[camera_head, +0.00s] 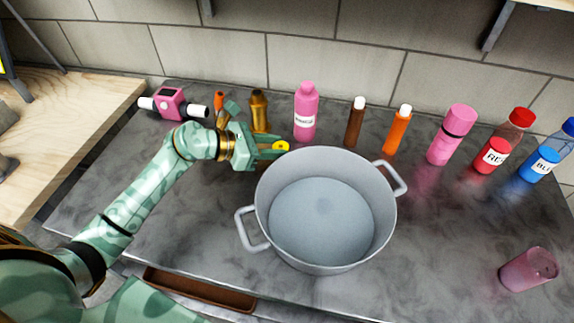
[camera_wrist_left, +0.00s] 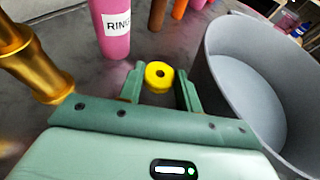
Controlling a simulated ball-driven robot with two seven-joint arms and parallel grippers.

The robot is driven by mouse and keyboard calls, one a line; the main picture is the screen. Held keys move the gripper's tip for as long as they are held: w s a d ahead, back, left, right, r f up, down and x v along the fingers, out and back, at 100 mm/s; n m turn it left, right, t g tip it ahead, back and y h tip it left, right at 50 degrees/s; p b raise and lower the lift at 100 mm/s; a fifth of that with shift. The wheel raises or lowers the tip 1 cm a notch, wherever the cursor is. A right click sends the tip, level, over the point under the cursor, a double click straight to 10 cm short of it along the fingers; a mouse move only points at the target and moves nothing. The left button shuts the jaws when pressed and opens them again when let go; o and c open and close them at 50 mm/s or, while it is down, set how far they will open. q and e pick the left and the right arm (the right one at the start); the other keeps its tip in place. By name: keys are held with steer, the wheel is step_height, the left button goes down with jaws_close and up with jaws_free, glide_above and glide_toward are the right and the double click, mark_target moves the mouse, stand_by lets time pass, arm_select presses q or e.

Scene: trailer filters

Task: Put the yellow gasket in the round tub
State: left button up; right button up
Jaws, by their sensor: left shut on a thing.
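In the left wrist view the tub (camera_wrist_left: 215,60) stands to the right of the gasket. My right gripper is not in view.
A pink labelled bottle (camera_head: 305,112) and a gold bottle (camera_head: 259,110) stand close behind my left gripper. More bottles line the wall to the right. A pink tumbler (camera_head: 528,270) is at the lower right. The counter (camera_head: 440,235) right of the tub is clear.

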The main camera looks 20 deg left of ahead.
mark_target(274, 163)
arm_select(q)
step_height(274, 163, down, 3)
steer(key=shift+w+d+r+b, duration=0.1)
steer(key=shift+b, duration=0.2)
step_height(274, 163, down, 4)
steer(key=shift+r+b, duration=0.25)
steer(key=shift+b, duration=0.45)
steer(key=shift+f, duration=0.2)
steer(key=shift+r, duration=0.15)
steer(key=shift+f, duration=0.25)
steer(key=o, duration=1)
steer(key=shift+r, duration=0.1)
steer(key=shift+c, duration=0.2)
